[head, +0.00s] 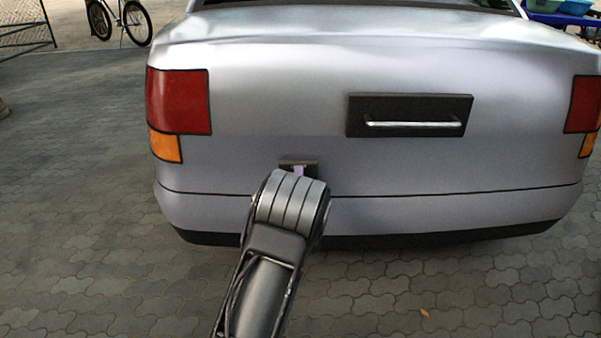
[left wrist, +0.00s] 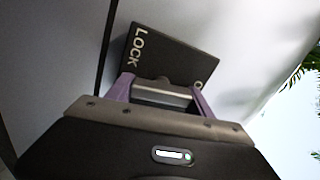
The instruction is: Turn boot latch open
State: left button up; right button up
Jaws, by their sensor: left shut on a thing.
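The boot latch is a small dark plate on the rear of a silver car, below and left of the boot handle. In the head view only the top of the latch plate (head: 299,162) shows above my left arm. In the left wrist view the latch plate (left wrist: 180,58) bears the word LOCK at its left and part of another word at its right. My left gripper (left wrist: 162,94) has its purple fingers on either side of a grey latch knob (left wrist: 162,84) and is shut on it. The finger tips and the knob's lower part are partly hidden. My right gripper is not in view.
The car boot (head: 260,90) looks closed, with a dark handle panel (head: 410,115) and a silver bar at its right. Red tail lights (head: 180,100) flank it. Bare paving (head: 90,200) lies around the car. A bicycle (head: 118,20) stands far back left.

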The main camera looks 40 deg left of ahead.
pick_arm(q)
jog(key=shift+m+p, duration=0.35)
jog(key=shift+m, duration=0.55)
jog(key=shift+f, duration=0.1)
jog(key=o, duration=1.4)
jog(key=shift+c, duration=0.2)
jog(key=p+v, duration=0.1)
jog(key=v, duration=0.6)
jog(key=shift+s+d+p, duration=0.3)
jog(key=shift+p, duration=0.05)
